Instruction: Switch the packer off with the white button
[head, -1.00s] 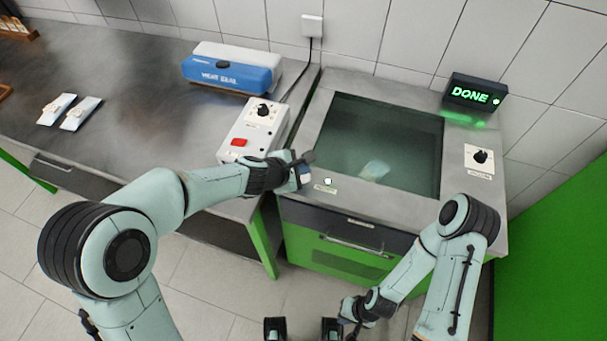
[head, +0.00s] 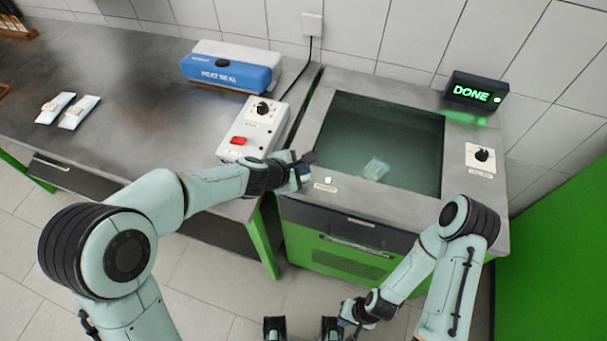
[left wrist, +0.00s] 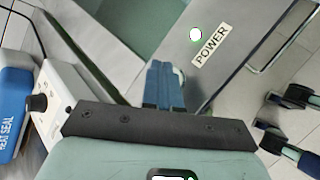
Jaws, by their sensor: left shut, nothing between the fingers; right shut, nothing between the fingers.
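The white button (head: 328,180) sits on the front left of the packer's (head: 475,222) steel top. In the left wrist view the button (left wrist: 195,34) is a pale disc with a thin green edge, beside a POWER label (left wrist: 210,46). My left gripper (head: 304,176) is shut and empty, just left of the button in the head view. In the left wrist view its blue fingers (left wrist: 165,70) end short of the button, with a gap showing. My right gripper (head: 347,322) is shut and low in front of the packer.
A dark glass lid (head: 400,135) covers a pale packet (head: 375,169). A display (head: 474,92) reads DONE in green. A dial (head: 481,156) is at right. A white control box (head: 255,128) with red button and the blue heat sealer (head: 232,70) stand left.

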